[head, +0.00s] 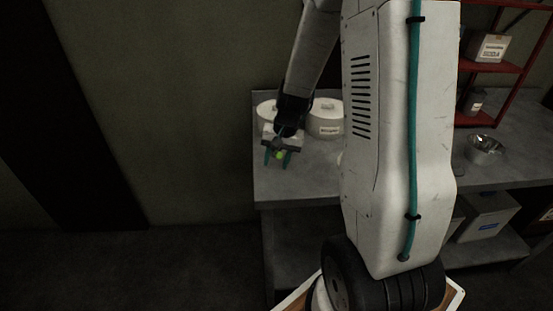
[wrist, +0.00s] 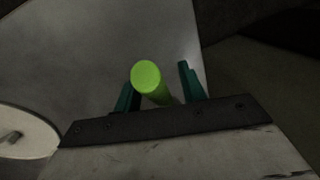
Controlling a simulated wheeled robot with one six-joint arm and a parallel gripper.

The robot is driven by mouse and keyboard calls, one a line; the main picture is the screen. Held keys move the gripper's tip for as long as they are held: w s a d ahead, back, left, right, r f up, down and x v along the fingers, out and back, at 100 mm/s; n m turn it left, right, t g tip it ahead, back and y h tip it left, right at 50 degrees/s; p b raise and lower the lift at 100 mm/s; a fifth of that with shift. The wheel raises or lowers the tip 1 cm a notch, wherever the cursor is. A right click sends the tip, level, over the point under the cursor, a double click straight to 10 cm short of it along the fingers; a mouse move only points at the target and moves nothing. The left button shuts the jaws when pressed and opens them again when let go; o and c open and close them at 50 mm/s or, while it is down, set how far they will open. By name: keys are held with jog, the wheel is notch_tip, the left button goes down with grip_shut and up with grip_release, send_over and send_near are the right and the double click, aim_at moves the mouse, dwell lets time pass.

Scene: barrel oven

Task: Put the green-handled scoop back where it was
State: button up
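The scoop's bright green handle (wrist: 147,77) shows in the wrist view with its round end toward the camera, between the teal fingers of my gripper (wrist: 158,88). It lies close to the left finger, with a gap to the right finger. My gripper looks open around it. In the head view my gripper (head: 277,160) points down over the left end of the grey bench, and a small bit of the green handle (head: 281,154) shows between the fingers. The scoop's head is hidden in both views.
The grey bench (head: 310,178) has its left edge close to my gripper. A lidded white tub (head: 326,119) stands behind my gripper, with another (head: 265,110) beside it. A metal bowl (head: 484,149) and red shelf (head: 492,66) are at right, beyond my arm.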

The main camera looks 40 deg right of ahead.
jog(key=v, duration=1.1)
jog(key=s+a+r+n, duration=0.2)
jog(key=s+a+r, duration=0.2)
jog(key=a+r, duration=0.2)
jog(key=s+a+r+n+h, duration=0.1)
jog(key=s+a+r+n, duration=0.1)
jog(key=s+a, duration=0.3)
jog(key=s+a+r+n, duration=0.2)
jog(key=s+a+n, duration=0.2)
jog(key=s, duration=0.8)
jog(key=shift+a+r+h, duration=0.3)
jog(key=shift+a+h, duration=0.1)
jog(key=shift+a, duration=0.35)
jog(key=shift+s, duration=0.1)
